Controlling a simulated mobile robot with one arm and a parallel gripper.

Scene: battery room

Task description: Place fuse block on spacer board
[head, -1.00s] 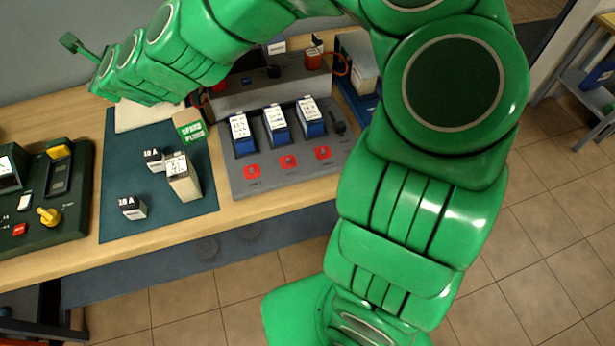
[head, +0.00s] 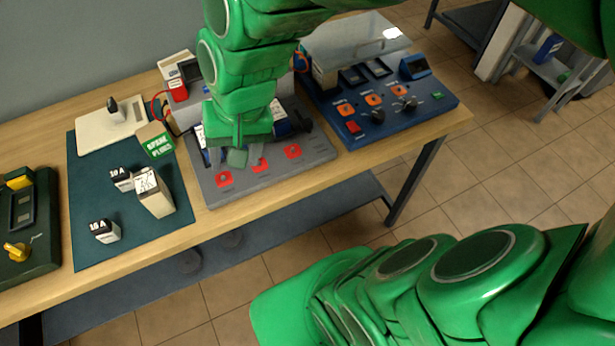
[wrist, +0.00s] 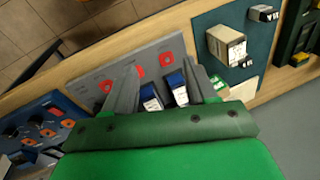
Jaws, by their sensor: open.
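Blue-and-white labelled blocks, which may be the fuse blocks, sit in a row on the grey panel (head: 320,150). One shows at the right of the row (head: 282,125); the others are mostly hidden by my arm. My gripper (head: 238,157) is open over this panel. In the wrist view, two such blocks, one (wrist: 150,97) and another (wrist: 179,90), appear between the spread fingers of my gripper (wrist: 163,84); neither is held. A flat cream board (head: 92,132), possibly the spacer board, lies at the back of the teal mat with a black-topped object on it.
The teal mat (head: 88,200) holds a tall beige block (head: 155,195), small 10 A blocks (head: 105,231) and a green-and-beige spark plugs box (head: 156,142). A blue control panel (head: 420,100) stands right of the grey panel, and a dark green panel (head: 45,255) stands left.

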